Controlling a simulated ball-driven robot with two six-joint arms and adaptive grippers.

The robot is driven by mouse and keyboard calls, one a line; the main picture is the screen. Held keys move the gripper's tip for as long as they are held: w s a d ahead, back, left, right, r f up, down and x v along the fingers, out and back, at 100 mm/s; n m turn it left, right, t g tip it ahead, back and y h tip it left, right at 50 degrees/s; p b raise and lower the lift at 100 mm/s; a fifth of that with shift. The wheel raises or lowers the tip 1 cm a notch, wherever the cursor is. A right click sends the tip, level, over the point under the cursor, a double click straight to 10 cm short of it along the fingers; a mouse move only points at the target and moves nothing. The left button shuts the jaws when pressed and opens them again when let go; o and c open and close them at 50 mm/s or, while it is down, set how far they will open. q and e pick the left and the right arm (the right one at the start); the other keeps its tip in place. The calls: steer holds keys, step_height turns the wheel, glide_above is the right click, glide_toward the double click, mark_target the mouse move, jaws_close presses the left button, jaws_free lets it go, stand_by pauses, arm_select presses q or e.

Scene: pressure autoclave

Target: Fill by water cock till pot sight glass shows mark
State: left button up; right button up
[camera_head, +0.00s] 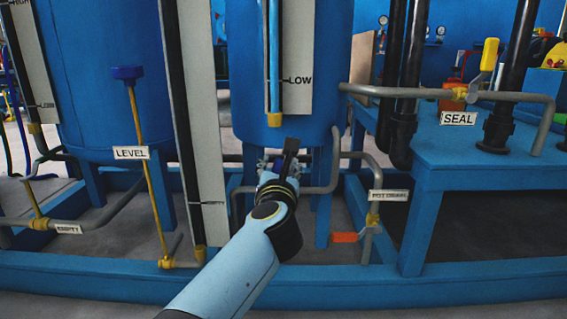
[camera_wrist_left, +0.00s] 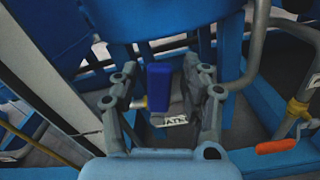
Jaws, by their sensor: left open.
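My left gripper (camera_head: 282,165) reaches in front of the pot (camera_head: 290,105), a blue tank on legs. In the left wrist view, the gripper (camera_wrist_left: 161,64) is open. A dark blue lever (camera_wrist_left: 158,86) shows between its fingers, apart from both. A white label (camera_wrist_left: 168,120) with partly hidden letters, "ATE", is just below the lever. In the head view the arm hides the lever. The sight glass (camera_head: 274,55) is a light blue tube on a white board, ending in a yellow fitting. A LOW mark (camera_head: 285,80) is beside it; I cannot tell the water level. My right gripper is not in view.
A POT DRAIN valve with an orange handle (camera_head: 344,237) is at lower right. A yellow-handled SEAL valve (camera_head: 489,54) stands on the blue bench (camera_head: 425,165). Grey pipes (camera_head: 330,172) pass near the gripper.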

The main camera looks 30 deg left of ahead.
arm_select(q)
jaws_close()
stand_by(0.4)
steer(key=shift+a, duration=0.1)
